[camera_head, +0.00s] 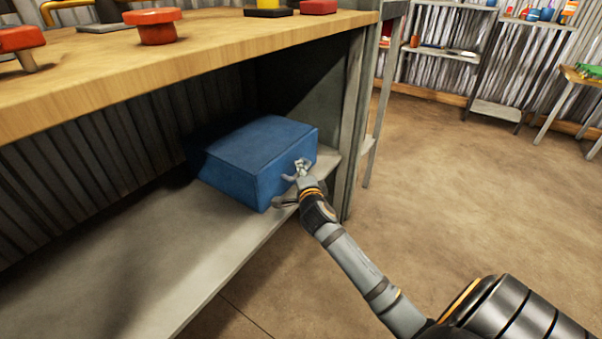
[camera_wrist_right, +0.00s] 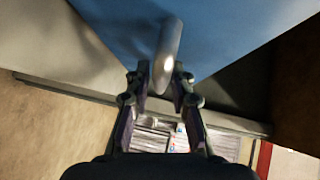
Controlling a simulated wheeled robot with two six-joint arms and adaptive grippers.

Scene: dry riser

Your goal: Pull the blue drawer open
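The blue drawer (camera_head: 258,150) is a blue box on the grey shelf under the wooden workbench. Its front, facing right, carries a small metallic handle (camera_head: 302,165). My right gripper (camera_head: 297,176) is at this handle, and the arm reaches in from the lower right. In the right wrist view, the rounded grey handle (camera_wrist_right: 168,50) lies between the two fingers (camera_wrist_right: 161,80), against the blue face (camera_wrist_right: 215,30). The fingers are close in on both sides of it and appear to hold it. My left gripper is not in view.
The grey shelf (camera_head: 150,262) is bare in front of the drawer. A grey bench post (camera_head: 355,120) stands just behind the handle. The wooden benchtop (camera_head: 200,48) overhangs the drawer, with red and yellow objects on it. The floor to the right is clear.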

